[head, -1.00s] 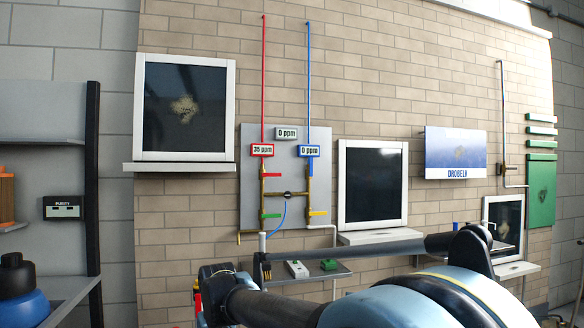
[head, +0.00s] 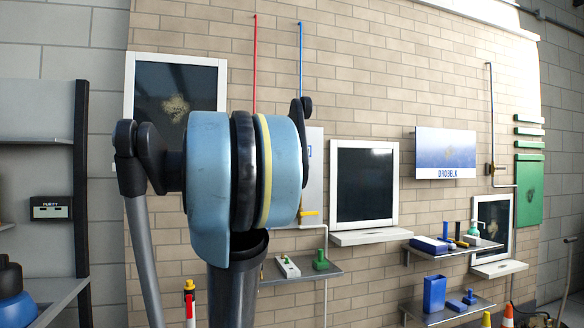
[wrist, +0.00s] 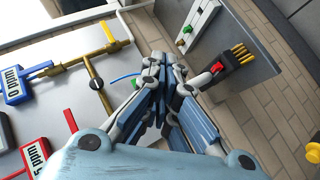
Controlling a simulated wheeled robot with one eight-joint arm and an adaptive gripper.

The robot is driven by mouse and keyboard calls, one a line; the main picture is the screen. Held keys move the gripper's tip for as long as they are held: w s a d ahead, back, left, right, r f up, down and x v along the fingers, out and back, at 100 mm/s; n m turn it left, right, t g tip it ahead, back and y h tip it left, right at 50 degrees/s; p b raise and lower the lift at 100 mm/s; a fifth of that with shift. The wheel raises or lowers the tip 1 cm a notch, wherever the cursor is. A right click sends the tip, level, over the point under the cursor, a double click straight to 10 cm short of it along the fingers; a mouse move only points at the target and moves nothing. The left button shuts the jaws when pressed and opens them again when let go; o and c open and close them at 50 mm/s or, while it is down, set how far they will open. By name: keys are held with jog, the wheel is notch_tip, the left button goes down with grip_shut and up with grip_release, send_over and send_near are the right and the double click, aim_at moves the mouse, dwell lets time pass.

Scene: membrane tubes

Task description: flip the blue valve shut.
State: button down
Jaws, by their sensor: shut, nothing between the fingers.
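The blue valve (wrist: 48,72) shows at the left of the wrist view, beside a blue-framed "0 ppm" display (wrist: 15,86). Its handle appears to lie along its brass pipe. My gripper (wrist: 163,76) is shut and empty in the middle of the wrist view, to the right of the brass pipework and apart from the blue valve. In the head view my arm hides the blue valve, most of the grey panel (head: 315,165) and my gripper. The thin blue pipe (head: 300,60) rises above my arm there.
A thin blue tube (wrist: 124,78) runs close to my gripper. A shelf (head: 330,275) with small items juts out below the panel.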

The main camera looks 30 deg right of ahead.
jog(key=w+d+r+n+t+h, duration=0.1)
jog(key=w+d+r+n+h, duration=0.1)
jog(key=w+d+r, duration=0.5)
jog(key=w+d+r+n+t+h, duration=0.2)
jog(key=w+d+r, duration=0.4)
jog(key=r, duration=0.8)
jog(key=w+n, duration=0.1)
jog(key=w, duration=0.1)
jog(key=shift+w+d+t+h, duration=0.3)
jog(key=shift+d+h, duration=0.1)
jog(key=shift+d, duration=0.1)
jog(key=s+d+x, duration=0.1)
jog(key=s+x, duration=0.1)
jog(key=x, duration=1)
jog(key=shift+d, duration=0.6)
jog(key=shift+s, duration=0.1)
jog(key=shift+s+d+r, duration=0.15)
jog(key=shift+d+r, duration=0.35)
jog(key=shift+d, duration=0.3)
jog(key=shift+a, duration=0.15)
